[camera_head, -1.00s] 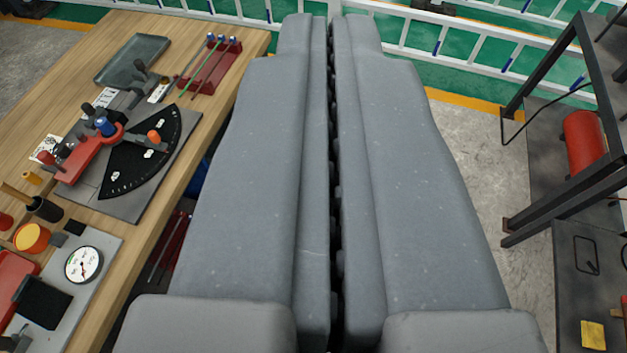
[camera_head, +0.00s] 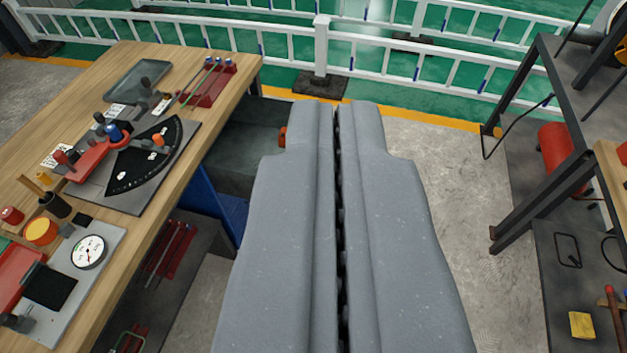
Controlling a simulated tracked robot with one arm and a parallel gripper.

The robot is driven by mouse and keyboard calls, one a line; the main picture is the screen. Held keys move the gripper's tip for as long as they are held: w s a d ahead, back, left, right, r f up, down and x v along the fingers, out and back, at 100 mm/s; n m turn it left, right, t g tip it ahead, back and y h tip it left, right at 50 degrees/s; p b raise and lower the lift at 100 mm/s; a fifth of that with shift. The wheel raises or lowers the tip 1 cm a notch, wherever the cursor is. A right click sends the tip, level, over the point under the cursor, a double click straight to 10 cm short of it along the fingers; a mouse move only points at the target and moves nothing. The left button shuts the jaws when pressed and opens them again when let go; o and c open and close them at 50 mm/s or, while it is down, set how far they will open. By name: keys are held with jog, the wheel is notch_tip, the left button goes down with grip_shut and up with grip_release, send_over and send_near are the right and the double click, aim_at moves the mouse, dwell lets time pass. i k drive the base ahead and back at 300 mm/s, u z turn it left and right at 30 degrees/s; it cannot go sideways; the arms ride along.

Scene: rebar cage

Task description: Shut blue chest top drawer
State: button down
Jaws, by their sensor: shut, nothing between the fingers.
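My gripper (camera_head: 337,104) fills the lower middle of the view, its two long grey fingers side by side and shut with only a thin dark seam between them. The blue chest (camera_head: 212,203) stands under the wooden bench at the left, mostly hidden by the bench top. Its top drawer (camera_head: 245,150) is open, a dark grey tray sticking out to the right past the bench edge. The fingers hide the drawer's right part. An orange-red piece (camera_head: 283,137) shows at its far right, beside my left finger. I cannot tell whether the fingers touch the drawer.
The wooden bench (camera_head: 185,80) carries a dial gauge (camera_head: 88,252), a red rack (camera_head: 210,84) and a black angle plate. A white railing (camera_head: 370,67) crosses the back. A dark metal frame rack (camera_head: 540,190) stands at the right. Concrete floor between them is bare.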

aim_at(252, 132)
jog(key=z, duration=0.15)
jog(key=i, duration=1.2)
jog(key=u, duration=0.3)
